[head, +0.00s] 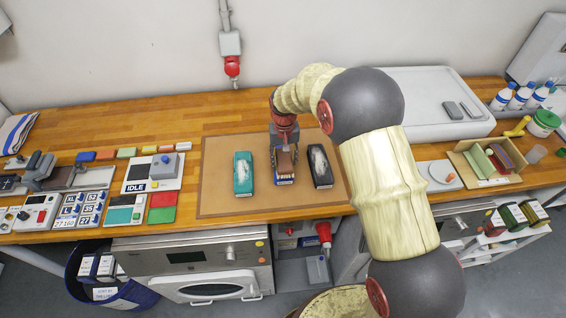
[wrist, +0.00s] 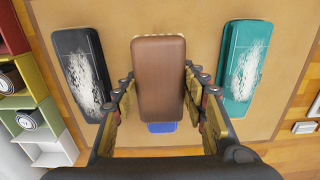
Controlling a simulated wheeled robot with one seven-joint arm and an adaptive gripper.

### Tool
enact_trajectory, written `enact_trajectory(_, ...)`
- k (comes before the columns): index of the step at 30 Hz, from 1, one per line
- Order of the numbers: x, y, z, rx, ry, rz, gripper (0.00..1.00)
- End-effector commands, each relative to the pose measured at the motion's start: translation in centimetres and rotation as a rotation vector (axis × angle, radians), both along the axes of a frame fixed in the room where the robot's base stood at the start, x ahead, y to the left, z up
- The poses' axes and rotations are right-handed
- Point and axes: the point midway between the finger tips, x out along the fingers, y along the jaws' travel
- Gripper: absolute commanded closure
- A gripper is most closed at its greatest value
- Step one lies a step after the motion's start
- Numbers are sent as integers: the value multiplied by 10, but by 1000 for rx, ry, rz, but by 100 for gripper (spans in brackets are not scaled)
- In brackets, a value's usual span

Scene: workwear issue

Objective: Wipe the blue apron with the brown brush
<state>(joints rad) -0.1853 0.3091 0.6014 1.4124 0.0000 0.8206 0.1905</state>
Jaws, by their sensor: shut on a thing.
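The brown brush (wrist: 159,72) is held between the fingers of my gripper (wrist: 160,100), which is shut on it. In the head view my gripper (head: 285,152) is over the middle of the tan mat. The blue apron (head: 284,182) lies under the brush and is mostly hidden; only an edge of blue (wrist: 161,128) shows in the wrist view. Whether the brush touches it I cannot tell. Any mark on the blue apron is hidden.
A teal folded piece (head: 243,173) and a black one (head: 320,167) lie on either side on the mat (head: 220,204), both with white smudges. Panels and coloured blocks stand at left. A grey tray (head: 430,80) and an open box (head: 470,163) are at right.

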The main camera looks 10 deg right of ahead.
Motion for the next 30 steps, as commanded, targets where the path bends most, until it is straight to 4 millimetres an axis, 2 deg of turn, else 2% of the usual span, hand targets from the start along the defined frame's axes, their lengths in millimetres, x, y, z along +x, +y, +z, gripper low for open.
enact_trajectory(1, 1, -1, 8, 0, -2, 0, 81)
enact_trajectory(12, 2, -5, 39, 1, -3, 0, 81)
enact_trajectory(30, 2, -5, 41, 0, -2, 0, 81)
